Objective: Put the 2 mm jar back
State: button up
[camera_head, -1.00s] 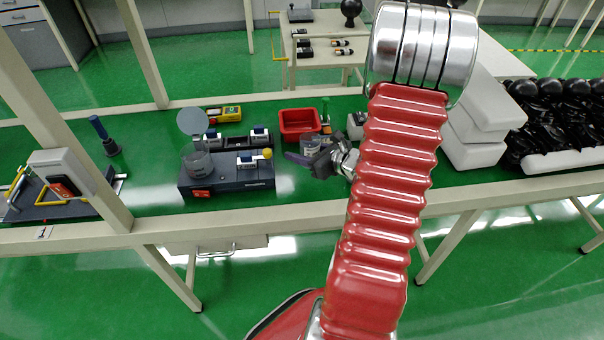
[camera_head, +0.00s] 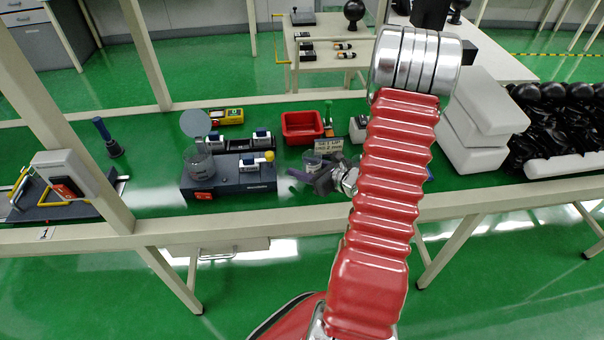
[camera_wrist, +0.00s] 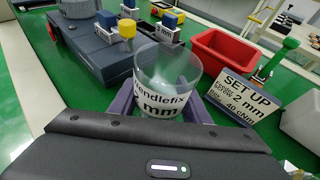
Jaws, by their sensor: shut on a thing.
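The clear jar (camera_wrist: 165,75) carries a label reading "2 mm" and looks upright in the wrist view. It sits between the purple fingers of my gripper (camera_wrist: 158,108), which is shut on it. In the head view the jar (camera_head: 312,160) shows just beyond my gripper (camera_head: 312,176), right of the dark device. A white sign (camera_wrist: 243,95) reading "SET UP", "2 mm" and "40 cNm" stands to the jar's right. I cannot tell whether the jar's base touches the green bench top.
The dark device (camera_head: 235,180) with another clear jar (camera_head: 198,163) on it stands left of my gripper. A red bin (camera_head: 301,126) and a green-handled tool (camera_head: 328,116) are behind. White blocks (camera_head: 478,135) stand at the right.

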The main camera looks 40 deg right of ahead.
jog(key=shift+f, duration=1.2)
jog(key=shift+f, duration=0.1)
jog(key=o, duration=1.3)
jog(key=v, duration=1)
jog(key=shift+s+r, duration=0.2)
jog(key=shift+r, duration=0.05)
jog(key=shift+s+r, duration=0.25)
jog(key=shift+s, duration=0.45)
jog(key=shift+f, duration=0.1)
